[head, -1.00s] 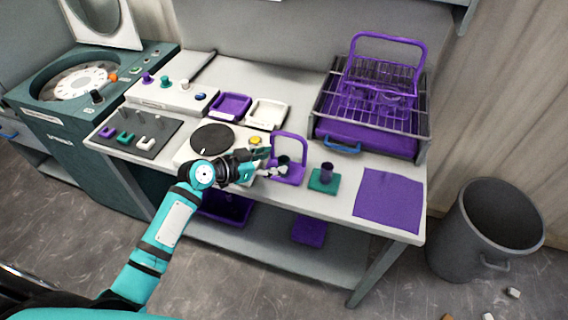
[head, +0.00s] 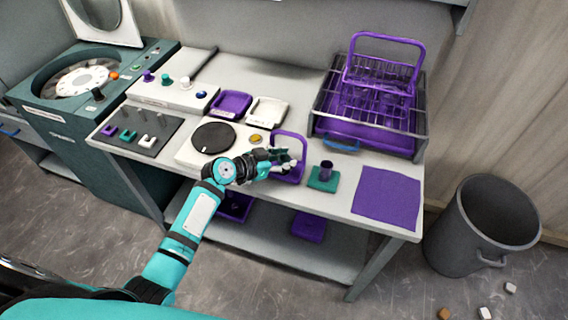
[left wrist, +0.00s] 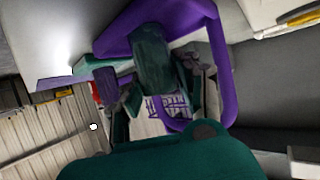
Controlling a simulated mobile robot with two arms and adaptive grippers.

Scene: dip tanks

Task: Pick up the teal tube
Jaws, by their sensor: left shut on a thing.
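The teal tube (left wrist: 152,60) is a dark teal cylinder in the left wrist view, between my left fingers and inside the frame of a purple holder (left wrist: 225,85) with a hoop handle. In the head view, the purple holder (head: 303,148) stands near the table's front edge, and the tube there is mostly hidden by the fingers. My left gripper (head: 285,161) reaches in at the holder from the left and is shut on the tube. It also shows in the left wrist view (left wrist: 160,88). I cannot tell whether the tube is lifted. My right gripper is not in view.
A purple mat (head: 387,198) lies farther right. A round dark plate (head: 213,138) on a white unit is left. A basket rack (head: 420,140) stands behind.

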